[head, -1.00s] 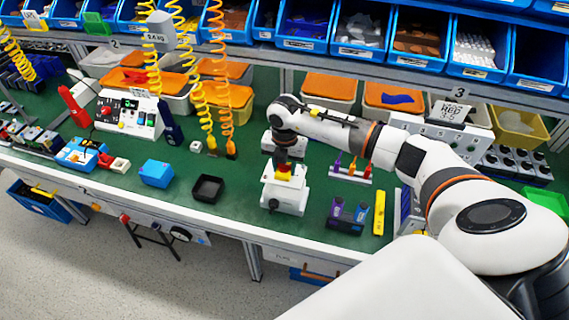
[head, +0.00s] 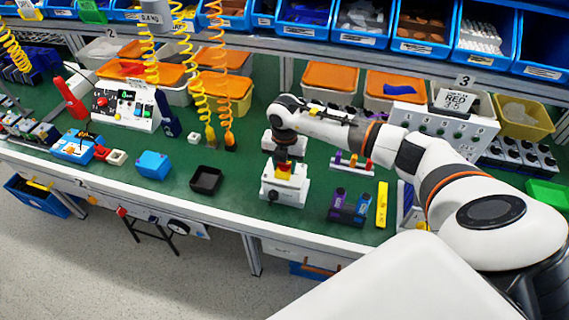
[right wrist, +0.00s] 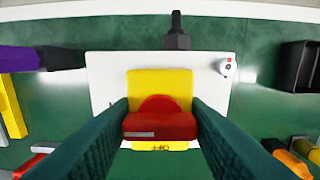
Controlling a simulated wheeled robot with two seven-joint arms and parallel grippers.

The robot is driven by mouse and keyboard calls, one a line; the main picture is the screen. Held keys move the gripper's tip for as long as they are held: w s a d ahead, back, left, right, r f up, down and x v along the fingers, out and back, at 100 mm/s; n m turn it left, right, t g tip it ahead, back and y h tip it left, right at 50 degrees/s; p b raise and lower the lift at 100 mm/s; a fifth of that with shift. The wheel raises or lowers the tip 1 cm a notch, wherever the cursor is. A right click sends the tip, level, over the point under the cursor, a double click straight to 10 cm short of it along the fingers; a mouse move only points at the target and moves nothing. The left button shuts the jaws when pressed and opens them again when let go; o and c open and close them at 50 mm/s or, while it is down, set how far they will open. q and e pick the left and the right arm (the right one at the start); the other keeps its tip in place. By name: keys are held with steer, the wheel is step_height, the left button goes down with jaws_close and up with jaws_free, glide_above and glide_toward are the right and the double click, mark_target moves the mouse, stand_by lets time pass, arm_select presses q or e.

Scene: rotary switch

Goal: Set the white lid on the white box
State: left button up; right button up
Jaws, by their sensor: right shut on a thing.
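A white box (head: 284,188) stands on the green bench with a yellow plate (right wrist: 160,84) and a red rotary knob (right wrist: 159,126) on it. A black peg (right wrist: 176,38) sticks out of one side of the box. My right gripper (right wrist: 159,106) points down over the box, its two dark fingers shut on the red knob. No separate white lid can be made out. A small white open square part (head: 117,157) and a small white block (head: 194,137) lie farther left. My left gripper is out of view.
A black open tray (head: 206,180) and a blue box (head: 153,165) stand left of the white box. A purple-topped holder (head: 349,206) and a yellow bar (head: 382,204) stand to its right. Orange-lidded bins (head: 330,82) line the back.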

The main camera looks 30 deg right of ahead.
steer(key=shift+f, duration=0.1)
stand_by(0.3)
steer(key=shift+f+b, duration=0.6)
steer(key=shift+f, duration=0.05)
steer(key=o, duration=1.1)
steer(key=shift+r, duration=0.1)
steer(key=shift+o, duration=0.2)
step_height(320, 180, up, 12)
steer(key=shift+b, duration=1.1)
